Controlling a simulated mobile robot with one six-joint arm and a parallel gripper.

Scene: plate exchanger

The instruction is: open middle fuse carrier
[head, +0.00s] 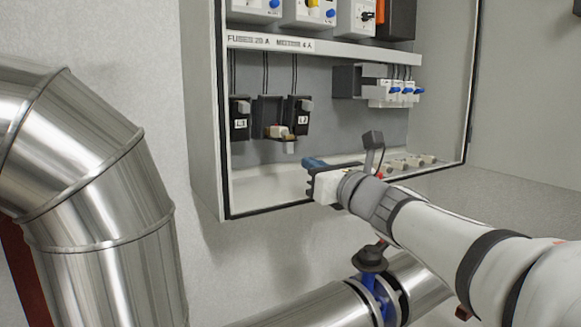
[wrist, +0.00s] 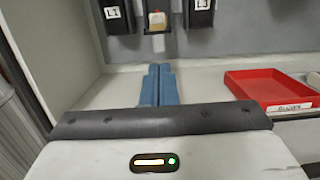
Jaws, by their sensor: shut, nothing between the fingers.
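Three black fuse carriers hang in a row in the cabinet. The left one (head: 240,118) is marked L1 and the right one (head: 298,108) L3; both look closed. The middle fuse carrier (head: 267,110) stands open, its front tilted out and down with a cream-coloured fuse (head: 280,131) showing in it. The fuse also shows at the top of the wrist view (wrist: 157,19). My gripper (head: 310,162) has its blue fingers together and empty, below and in front of the middle carrier, apart from it. In the wrist view the fingertips (wrist: 157,68) point toward that carrier.
A red tray (wrist: 270,88) lies on the cabinet floor to the right of my fingers. Several pale cylinders (head: 410,161) lie there too. A grey block (head: 350,80) and small blue-knobbed breakers (head: 400,92) are to the right. The cabinet's left wall (head: 205,110) bounds the space.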

